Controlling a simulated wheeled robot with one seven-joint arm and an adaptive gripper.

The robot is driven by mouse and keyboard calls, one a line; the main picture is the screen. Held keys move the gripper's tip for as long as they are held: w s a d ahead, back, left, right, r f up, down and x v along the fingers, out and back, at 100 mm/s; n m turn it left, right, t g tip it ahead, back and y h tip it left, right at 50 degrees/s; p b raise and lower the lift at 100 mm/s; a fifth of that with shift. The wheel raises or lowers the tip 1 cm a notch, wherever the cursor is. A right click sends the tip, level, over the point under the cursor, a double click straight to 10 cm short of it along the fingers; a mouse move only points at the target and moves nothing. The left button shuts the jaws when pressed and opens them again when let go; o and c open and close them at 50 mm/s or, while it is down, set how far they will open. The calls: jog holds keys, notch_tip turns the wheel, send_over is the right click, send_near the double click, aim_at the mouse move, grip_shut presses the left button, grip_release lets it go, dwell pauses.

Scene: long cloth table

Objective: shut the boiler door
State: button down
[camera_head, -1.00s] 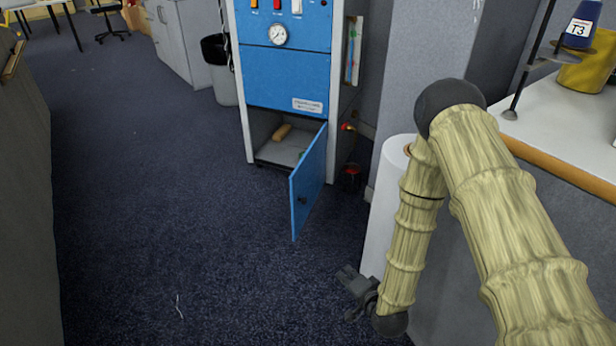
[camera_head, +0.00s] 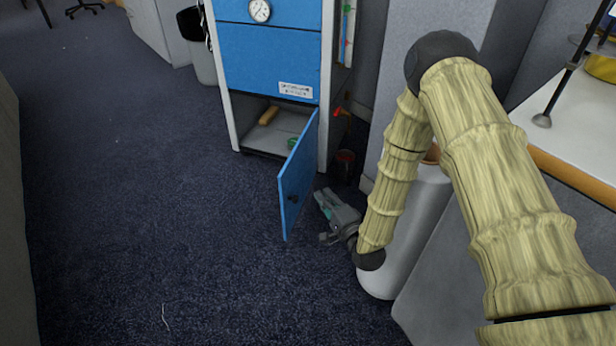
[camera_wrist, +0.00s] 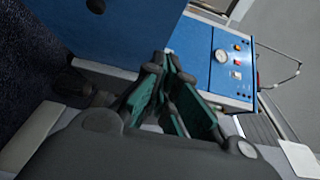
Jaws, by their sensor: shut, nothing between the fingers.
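The boiler is a blue and white cabinet (camera_head: 268,58) with a gauge, and it shows tilted in the wrist view (camera_wrist: 222,62). Its blue lower door (camera_head: 298,178) stands open, swung out toward me from the hinge on the right. The open compartment (camera_head: 272,130) holds a tan cylinder and a small green thing. The door fills the upper left of the wrist view (camera_wrist: 115,30), with a dark knob. My gripper (camera_head: 322,212) is low over the carpet, just right of the door, on its hinge side. Its fingers are shut and empty; I cannot tell whether they touch the door.
A light cylinder (camera_head: 405,230) stands right beside my arm, against the grey partition. A dark red can (camera_head: 344,165) sits by the boiler's right side. A white-topped table (camera_head: 570,130) is at the right. Carpet (camera_head: 150,200) left of the door is clear.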

jog(key=b, duration=0.4)
send_near(290, 165)
jog(key=w+d, duration=0.2)
jog(key=w, duration=0.1)
jog(key=shift+w+a+f+b, duration=0.1)
jog(key=shift+w+a+b, duration=0.15)
jog(key=shift+a, duration=0.35)
jog(key=shift+w+a+f+b, duration=0.1)
jog(key=shift+w+a+b, duration=0.15)
jog(key=shift+a, duration=0.4)
jog(key=shift+w+a+b, duration=0.2)
jog(key=shift+w+a, duration=0.1)
jog(key=shift+a, duration=0.3)
